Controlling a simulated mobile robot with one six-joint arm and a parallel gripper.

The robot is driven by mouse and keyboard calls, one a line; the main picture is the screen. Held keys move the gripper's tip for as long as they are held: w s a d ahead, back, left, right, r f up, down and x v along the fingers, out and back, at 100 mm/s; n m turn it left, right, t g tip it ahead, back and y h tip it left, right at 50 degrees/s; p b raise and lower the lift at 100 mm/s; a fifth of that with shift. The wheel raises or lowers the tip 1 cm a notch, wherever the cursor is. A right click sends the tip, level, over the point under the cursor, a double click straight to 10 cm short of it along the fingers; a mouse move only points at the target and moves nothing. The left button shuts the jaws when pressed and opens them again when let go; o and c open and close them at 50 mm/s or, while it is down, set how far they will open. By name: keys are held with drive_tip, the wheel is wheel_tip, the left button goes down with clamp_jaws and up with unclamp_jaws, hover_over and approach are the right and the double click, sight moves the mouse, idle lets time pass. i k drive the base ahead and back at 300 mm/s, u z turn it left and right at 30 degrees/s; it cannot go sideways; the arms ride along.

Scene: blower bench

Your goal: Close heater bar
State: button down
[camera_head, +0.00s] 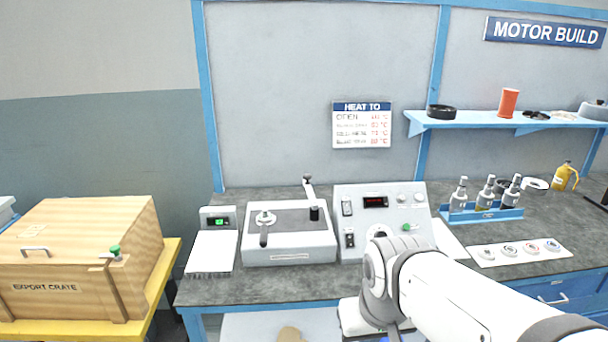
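A pale grey heater unit (290,252) with a dark top stands on the bench, left of centre. A short pale bar (310,193) with a dark knob at its tip sticks out at the unit's back right, by a black post (314,213). It looks swung away from the unit's top, though its exact angle is hard to tell. A round fitting and a black-ended handle (264,236) are on the left of the top. My arm reaches in from the lower right, its wrist in front of the bench; my gripper's fingers are not visible.
A control box (382,208) with a red display and green button stands right of the heater unit. A small meter (218,220) and white pad (212,252) are to its left. A wooden crate (70,255) is far left. A blue rack (482,213) of tools stands right.

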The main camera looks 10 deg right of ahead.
sight(306, 177)
drive_tip(key=i, duration=1)
drive_tip(key=z, duration=0.05)
